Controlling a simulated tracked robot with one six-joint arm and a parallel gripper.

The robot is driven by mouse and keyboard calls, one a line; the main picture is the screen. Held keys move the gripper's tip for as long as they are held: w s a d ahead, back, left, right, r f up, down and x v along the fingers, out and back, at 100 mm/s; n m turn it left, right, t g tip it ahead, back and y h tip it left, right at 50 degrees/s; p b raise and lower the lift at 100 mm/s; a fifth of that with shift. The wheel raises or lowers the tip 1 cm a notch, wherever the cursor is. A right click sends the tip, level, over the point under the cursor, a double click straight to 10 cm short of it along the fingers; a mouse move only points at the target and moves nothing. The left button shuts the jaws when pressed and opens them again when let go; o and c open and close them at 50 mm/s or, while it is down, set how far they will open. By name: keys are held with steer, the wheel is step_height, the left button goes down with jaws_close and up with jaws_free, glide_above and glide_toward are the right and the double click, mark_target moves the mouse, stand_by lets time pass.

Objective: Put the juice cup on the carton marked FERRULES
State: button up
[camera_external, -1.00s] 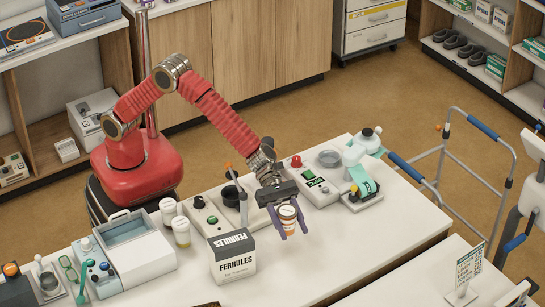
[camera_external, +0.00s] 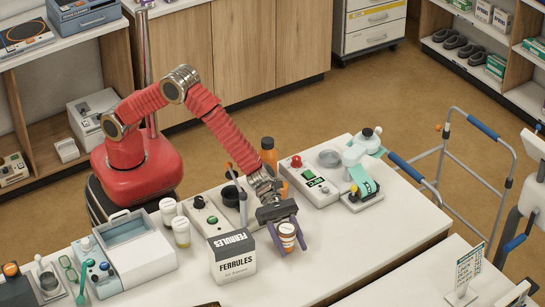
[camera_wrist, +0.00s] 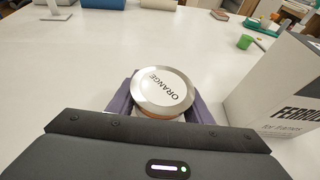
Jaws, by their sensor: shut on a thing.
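The juice cup (camera_external: 287,236) has an orange-and-white side and a silver-rimmed lid. In the wrist view its lid (camera_wrist: 165,91) reads ORANGE. My gripper (camera_external: 288,246) is shut on the cup, with a purple finger on each side. The cup looks upright; I cannot tell whether its base touches the table. The carton marked FERRULES (camera_external: 235,264) is white with a dark top band and stands on the table just left of the cup. In the wrist view the carton (camera_wrist: 275,90) is at the right, apart from the cup.
An orange bottle (camera_external: 269,157) stands behind my wrist. A device with a red knob (camera_external: 312,185) is right of it, and another with a green button (camera_external: 211,222) is behind the carton. White-lidded cups (camera_external: 181,232) stand left. The table's right front (camera_external: 370,240) is clear.

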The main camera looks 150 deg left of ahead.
steer(key=shift+f, duration=0.25)
steer(key=o, duration=1.2)
steer(key=shift+c, duration=0.2)
steer(key=v, duration=1.2)
steer(key=shift+f, duration=0.1)
steer(key=shift+o, duration=0.2)
